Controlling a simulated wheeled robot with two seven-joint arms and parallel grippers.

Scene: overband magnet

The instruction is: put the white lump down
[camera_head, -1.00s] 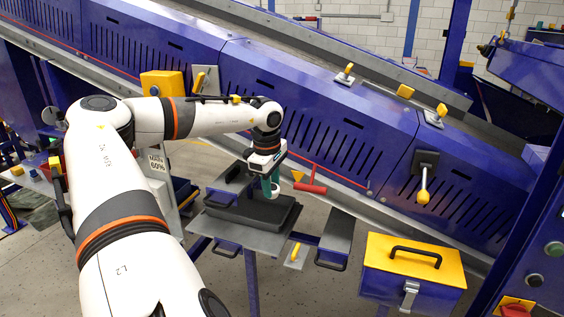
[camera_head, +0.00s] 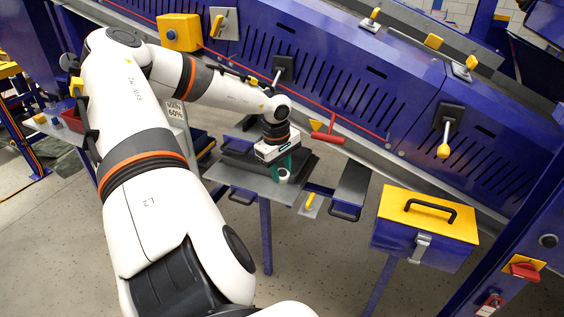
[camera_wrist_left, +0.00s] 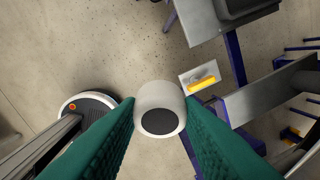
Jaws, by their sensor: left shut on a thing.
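The white lump (camera_wrist_left: 160,105) is a rounded, pale piece with a dark round end. My left gripper (camera_wrist_left: 158,122) is shut on it, with a green finger on each side in the left wrist view. In the head view, the left gripper (camera_head: 284,170) hangs by the front right of the dark pad on the grey table, and the lump (camera_head: 283,176) shows small between its fingers. The wrist view shows bare floor behind the lump and the table off to the upper right. My right gripper is not in view.
The grey table (camera_head: 235,178) bears the dark pad (camera_head: 245,160). A small plate with a yellow handle (camera_head: 310,201) and a grey shelf (camera_head: 351,185) lie to its right. A blue toolbox with a yellow lid (camera_head: 425,214) stands further right. The blue conveyor housing (camera_head: 330,80) runs behind.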

